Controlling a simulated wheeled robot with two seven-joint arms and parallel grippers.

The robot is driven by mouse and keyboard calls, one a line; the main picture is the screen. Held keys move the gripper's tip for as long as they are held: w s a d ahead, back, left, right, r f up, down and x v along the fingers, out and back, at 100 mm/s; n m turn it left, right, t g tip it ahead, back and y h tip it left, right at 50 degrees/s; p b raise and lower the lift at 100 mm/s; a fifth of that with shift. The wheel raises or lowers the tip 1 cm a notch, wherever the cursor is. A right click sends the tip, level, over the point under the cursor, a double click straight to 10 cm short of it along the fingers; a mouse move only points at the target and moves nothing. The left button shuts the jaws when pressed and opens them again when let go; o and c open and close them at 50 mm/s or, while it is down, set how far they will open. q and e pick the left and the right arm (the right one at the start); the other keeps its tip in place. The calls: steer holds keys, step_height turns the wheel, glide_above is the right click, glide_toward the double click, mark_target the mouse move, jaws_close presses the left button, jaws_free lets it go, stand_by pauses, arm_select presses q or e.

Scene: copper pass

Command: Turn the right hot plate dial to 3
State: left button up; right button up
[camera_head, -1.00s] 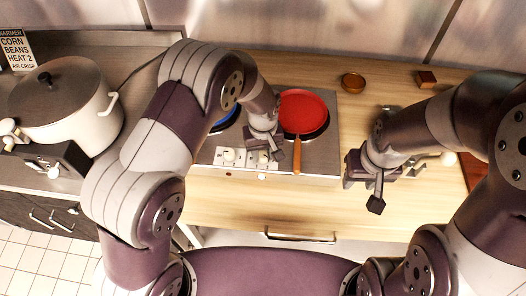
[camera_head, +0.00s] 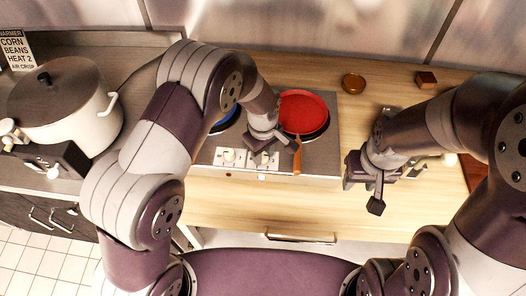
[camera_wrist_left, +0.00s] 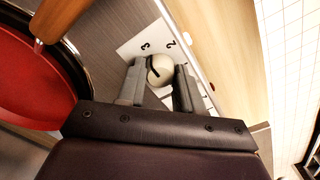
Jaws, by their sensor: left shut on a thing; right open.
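The hot plate (camera_head: 324,164) is a grey two-burner unit on the counter. Its white dial panel (camera_head: 241,165) is at the front, with a left dial (camera_head: 229,155) and a right dial largely covered by my left gripper (camera_head: 263,148). In the left wrist view the cream right dial (camera_wrist_left: 160,70), with a dark pointer line, sits between the two fingers of my left gripper (camera_wrist_left: 160,84), which is shut on it. The numbers 3 and 2 show on the panel beside it. My right gripper (camera_head: 372,190) is open and empty over the counter right of the hot plate.
A red pan (camera_head: 303,110) sits on the right burner, its wooden handle (camera_head: 297,157) pointing forward close to my left gripper. A blue item (camera_head: 224,120) is partly hidden on the left burner. A large pot (camera_head: 62,105) stands at left; a small brown bowl (camera_head: 353,83) is behind right.

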mark_target(263, 155)
arm_select(q)
steer(key=shift+w+r, duration=0.1)
steer(key=o, duration=1)
steer(key=shift+o, duration=0.2)
steer(key=shift+r, duration=0.3)
step_height(263, 155, up, 12)
steer(key=b, duration=0.3)
